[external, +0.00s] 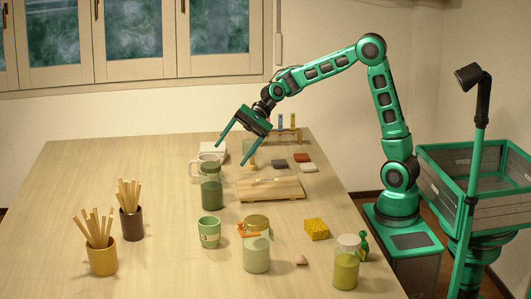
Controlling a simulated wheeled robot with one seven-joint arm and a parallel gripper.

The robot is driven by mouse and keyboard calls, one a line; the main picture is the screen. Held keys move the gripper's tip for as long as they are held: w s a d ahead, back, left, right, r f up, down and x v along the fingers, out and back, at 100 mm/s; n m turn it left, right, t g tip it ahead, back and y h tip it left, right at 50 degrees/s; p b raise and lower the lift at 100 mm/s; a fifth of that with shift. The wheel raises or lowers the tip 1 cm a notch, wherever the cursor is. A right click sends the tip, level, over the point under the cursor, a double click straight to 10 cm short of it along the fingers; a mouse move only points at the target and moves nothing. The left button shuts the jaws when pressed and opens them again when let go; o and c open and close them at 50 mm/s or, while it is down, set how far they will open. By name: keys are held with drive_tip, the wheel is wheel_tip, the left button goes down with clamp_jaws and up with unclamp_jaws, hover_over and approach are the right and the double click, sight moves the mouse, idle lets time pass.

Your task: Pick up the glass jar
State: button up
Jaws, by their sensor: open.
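Several glass-looking jars stand on the table, and I cannot tell which one is meant. A tall jar with dark green contents (211,190) stands left of centre. A jar with pale green contents (256,254) stands near the front, and a lidded jar with yellow-green contents (346,268) stands at the front right. A small pale, see-through vessel (251,147) is partly hidden behind my gripper. My gripper (230,154) is open and empty, its two fingers pointing down-left above the back of the table, behind the dark green jar.
A wooden board (270,190), a green cup (209,232), a yellow sponge (316,229) and a white mug (195,168) stand around the jars. Two brown cups of sticks (102,262) (132,224) stand left. A rack with vials (288,134) is at the back.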

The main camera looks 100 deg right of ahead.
drive_tip(key=w+a+r+m+t+y, duration=0.2)
drive_tip(key=w+r+m+t+y, duration=0.2)
drive_tip(key=r+m+y, duration=0.3)
drive_tip(key=h, duration=0.1)
approach(206, 172)
drive_tip(key=shift+m, duration=0.4)
drive_tip(key=x, duration=1.1)
drive_tip(key=shift+w+d+f, duration=0.15)
drive_tip(key=shift+d+f, duration=0.05)
drive_tip(key=shift+d, duration=0.05)
drive_tip(key=shift+r, duration=0.1)
clamp_jaws()
